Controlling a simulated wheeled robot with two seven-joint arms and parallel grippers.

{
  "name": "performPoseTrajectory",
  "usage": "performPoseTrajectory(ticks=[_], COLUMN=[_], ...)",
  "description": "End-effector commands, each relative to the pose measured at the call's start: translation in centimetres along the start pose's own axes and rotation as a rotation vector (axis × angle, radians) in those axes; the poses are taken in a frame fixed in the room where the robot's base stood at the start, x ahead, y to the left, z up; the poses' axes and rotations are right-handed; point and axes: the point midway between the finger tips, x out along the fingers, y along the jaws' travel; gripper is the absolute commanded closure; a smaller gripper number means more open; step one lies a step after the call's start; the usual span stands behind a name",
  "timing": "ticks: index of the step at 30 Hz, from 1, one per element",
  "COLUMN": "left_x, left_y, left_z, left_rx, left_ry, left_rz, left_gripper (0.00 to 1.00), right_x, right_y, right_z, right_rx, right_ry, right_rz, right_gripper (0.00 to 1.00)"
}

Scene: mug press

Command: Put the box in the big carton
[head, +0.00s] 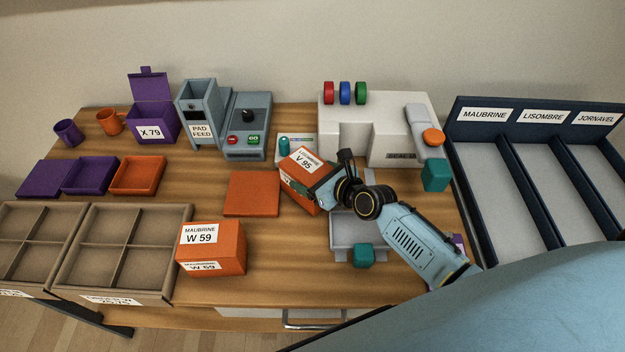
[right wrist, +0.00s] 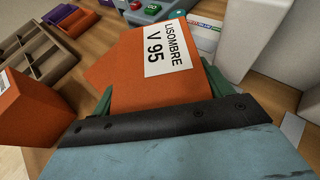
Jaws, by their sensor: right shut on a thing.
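An orange box labelled LISOMBRE V 95 (head: 297,188) is in the grasp of my right gripper (head: 322,187), tilted, over the middle of the table. In the right wrist view the box (right wrist: 135,80) sits between the green fingers, its label facing up. A second orange box, labelled MAUBRINE W 59 (head: 213,262), stands at the front of the table. Two open brown cartons with dividers stand at the left: one at the edge (head: 45,206) and one beside it (head: 137,207). Their visible compartments look empty. My left gripper is not in view.
An orange lid or plate (head: 252,194) lies left of the held box. A grey tray (head: 345,237) and teal block (head: 363,256) are in front. A white sealing machine (head: 350,140) and pad feeder (head: 200,115) stand behind. A dark blue labelled rack (head: 480,190) is at the right.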

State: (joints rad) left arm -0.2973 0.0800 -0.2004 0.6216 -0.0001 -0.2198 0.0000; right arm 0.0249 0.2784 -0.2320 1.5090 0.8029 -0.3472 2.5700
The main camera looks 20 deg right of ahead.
Motion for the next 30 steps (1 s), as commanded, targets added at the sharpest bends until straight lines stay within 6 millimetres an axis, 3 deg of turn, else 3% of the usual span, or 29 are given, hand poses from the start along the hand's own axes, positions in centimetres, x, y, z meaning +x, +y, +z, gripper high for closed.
performPoseTrajectory(ticks=[14,15,19,30], left_x=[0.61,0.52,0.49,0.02], left_y=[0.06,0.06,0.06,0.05], left_z=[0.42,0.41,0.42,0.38], left_rx=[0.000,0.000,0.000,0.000], left_ry=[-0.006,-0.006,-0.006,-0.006], left_rz=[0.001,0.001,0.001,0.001], left_gripper=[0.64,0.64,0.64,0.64], right_x=[0.46,0.40,0.39,-0.41], right_y=[-0.08,-0.06,-0.05,-0.01], right_z=[-0.89,-0.92,-0.90,-0.59], right_rx=[0.000,0.000,0.000,0.001], right_ry=[-0.004,-0.001,-0.001,0.000], right_rz=[-0.002,-0.001,-0.001,-0.001], right_gripper=[0.54,0.17,0.00,0.00])
